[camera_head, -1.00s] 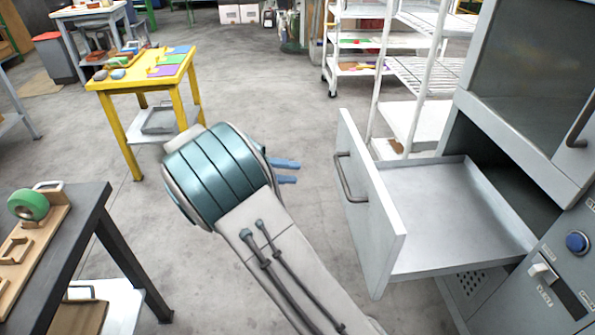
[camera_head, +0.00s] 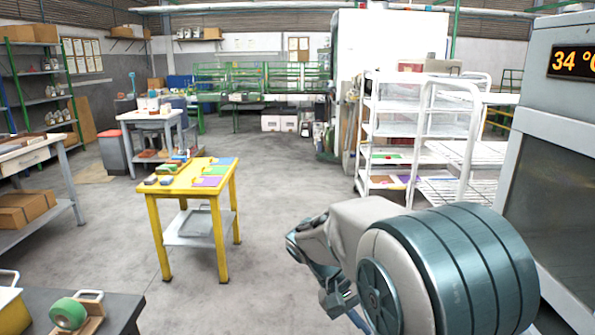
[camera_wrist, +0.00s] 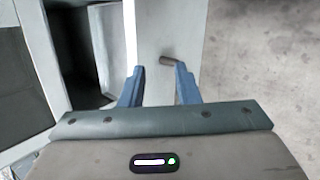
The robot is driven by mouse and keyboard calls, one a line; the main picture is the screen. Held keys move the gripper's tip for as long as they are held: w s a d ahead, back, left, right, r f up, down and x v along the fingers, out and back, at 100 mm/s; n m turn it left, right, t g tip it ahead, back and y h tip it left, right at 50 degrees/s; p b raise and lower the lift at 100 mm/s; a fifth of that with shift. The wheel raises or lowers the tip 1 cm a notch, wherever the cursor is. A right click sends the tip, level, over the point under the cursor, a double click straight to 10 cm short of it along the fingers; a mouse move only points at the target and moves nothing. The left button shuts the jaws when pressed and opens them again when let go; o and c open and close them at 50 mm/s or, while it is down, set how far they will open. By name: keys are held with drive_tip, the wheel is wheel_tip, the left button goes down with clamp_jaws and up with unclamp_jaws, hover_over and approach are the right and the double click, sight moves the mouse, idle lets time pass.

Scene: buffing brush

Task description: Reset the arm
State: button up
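My arm is folded in the lower right of the head view. Its blue gripper fingers show only partly, low beside the large teal joint. In the wrist view my gripper (camera_wrist: 158,78) has its two blue fingers spread apart with nothing between them. Beyond the fingertips are a pale grey drawer front (camera_wrist: 175,30) and its dark handle (camera_wrist: 167,61), which the fingers do not appear to hold. The drawer is not visible in the head view.
A grey cabinet (camera_head: 553,160) with a temperature display stands at the right, close to my arm. A white shelf trolley (camera_head: 385,140) is behind it. A yellow table (camera_head: 160,190) stands left of centre, and a dark bench (camera_head: 120,305) at lower left. Floor between is clear.

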drive_tip(key=s+r+t+y+p, duration=0.5)
drive_tip(key=s+r+y+p, duration=0.2)
drive_tip(key=s, duration=0.7)
wheel_tip(320, 180, up, 5)
drive_tip(key=p, duration=0.2)
drive_tip(key=shift+d+f+m+p, duration=0.15)
drive_tip(key=shift+d+m+p, duration=0.05)
drive_tip(key=shift+m+p, duration=0.15)
